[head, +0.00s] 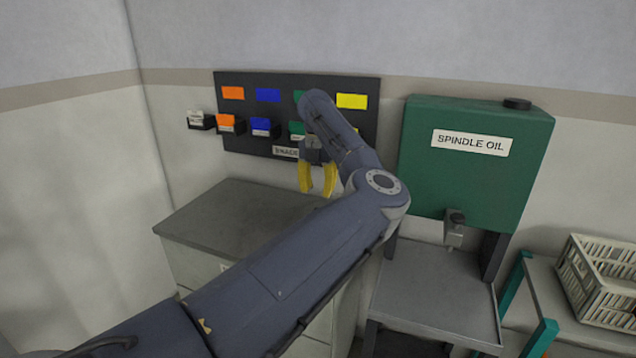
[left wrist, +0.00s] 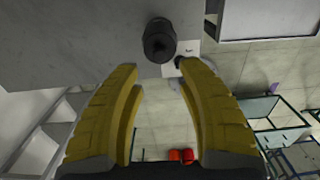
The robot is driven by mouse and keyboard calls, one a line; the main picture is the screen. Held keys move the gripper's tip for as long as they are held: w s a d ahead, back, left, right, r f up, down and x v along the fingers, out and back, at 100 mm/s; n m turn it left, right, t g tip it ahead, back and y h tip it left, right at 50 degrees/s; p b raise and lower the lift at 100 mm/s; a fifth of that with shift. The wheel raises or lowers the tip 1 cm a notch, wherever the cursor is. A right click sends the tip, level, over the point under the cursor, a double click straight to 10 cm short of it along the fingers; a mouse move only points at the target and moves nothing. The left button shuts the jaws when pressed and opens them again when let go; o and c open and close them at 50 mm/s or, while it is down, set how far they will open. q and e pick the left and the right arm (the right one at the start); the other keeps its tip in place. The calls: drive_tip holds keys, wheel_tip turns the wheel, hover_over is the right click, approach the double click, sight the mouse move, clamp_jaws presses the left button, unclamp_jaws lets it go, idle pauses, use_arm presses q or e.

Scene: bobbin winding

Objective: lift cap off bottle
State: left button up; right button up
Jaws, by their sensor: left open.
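My left gripper (head: 318,180) has yellow fingers that point down over the grey cabinet in the head view. In the left wrist view its two fingers (left wrist: 165,85) are spread apart with nothing between them. A dark, round-bodied thing (left wrist: 160,42) stands at the grey surface's edge, beyond the fingertips and apart from them. It may be the bottle with its cap, but I cannot tell the two apart. No bottle shows in the head view, where my left arm covers part of the cabinet. My right gripper is not in view.
The grey cabinet top (head: 232,215) is bare where it shows. Behind it hangs a dark board (head: 265,160) with coloured bins. A green spindle oil tank (head: 470,180) stands right, above a grey stand (head: 430,290). A white crate (head: 605,318) sits far right.

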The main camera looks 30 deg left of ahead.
use_arm(q)
drive_tip(key=shift+f, duration=3.1)
clamp_jaws()
drive_tip(key=shift+r, duration=2.2)
drive_tip(key=c, duration=0.8)
unclamp_jaws()
drive_tip(key=o, duration=0.8)
